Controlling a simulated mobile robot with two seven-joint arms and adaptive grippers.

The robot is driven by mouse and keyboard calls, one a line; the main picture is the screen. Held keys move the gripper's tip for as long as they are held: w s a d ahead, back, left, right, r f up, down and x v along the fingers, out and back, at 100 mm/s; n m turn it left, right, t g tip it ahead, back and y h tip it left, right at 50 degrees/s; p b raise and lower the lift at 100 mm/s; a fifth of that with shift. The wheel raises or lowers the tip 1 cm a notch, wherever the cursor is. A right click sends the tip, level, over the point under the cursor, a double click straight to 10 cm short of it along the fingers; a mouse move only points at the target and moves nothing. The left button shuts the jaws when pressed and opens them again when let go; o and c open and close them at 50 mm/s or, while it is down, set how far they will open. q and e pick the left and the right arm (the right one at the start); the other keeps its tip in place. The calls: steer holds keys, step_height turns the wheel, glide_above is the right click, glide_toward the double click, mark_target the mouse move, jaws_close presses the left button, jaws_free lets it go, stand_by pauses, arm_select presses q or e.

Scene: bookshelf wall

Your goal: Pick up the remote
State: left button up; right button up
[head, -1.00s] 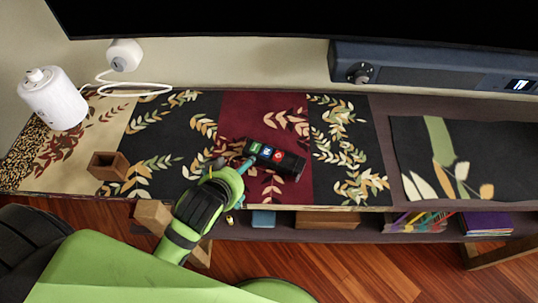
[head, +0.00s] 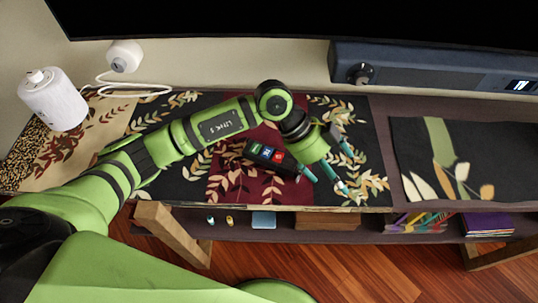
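The remote (head: 266,154) is a slim black bar with green, blue and red buttons. It lies flat on the dark red band of the patterned runner, in the middle of the shelf top. My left gripper (head: 334,172) is just right of the remote, its teal-tipped fingers spread apart and pointing down to the right. One fingertip is close to the remote's right end; I cannot tell whether they touch. Nothing shows between the fingers. My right gripper is not in view.
A white cylindrical jar (head: 53,100) and a white device (head: 124,56) with a cable stand at the back left. A soundbar (head: 430,68) runs along the back right under a dark screen. The runner's right part (head: 465,150) is clear. Books (head: 487,222) lie on the lower shelf.

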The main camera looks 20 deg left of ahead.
arm_select(q)
steer(key=w+a+f+n+y, duration=0.1)
steer(key=w+a+f+y, duration=0.2)
steer(key=a, duration=0.4)
steer(key=n+y, duration=0.3)
steer(key=y, duration=0.2)
glide_above(267, 156)
steer(key=d, duration=0.1)
steer(key=shift+w+r+t, duration=0.1)
steer(key=shift+r+t, duration=0.05)
steer(key=shift+t, duration=0.25)
steer(key=shift+y, duration=0.3)
steer(key=f, duration=0.4)
steer(key=a+f+p, duration=0.1)
steer(key=f, duration=0.1)
steer(key=shift+f, duration=0.45)
steer(key=c, duration=1.4)
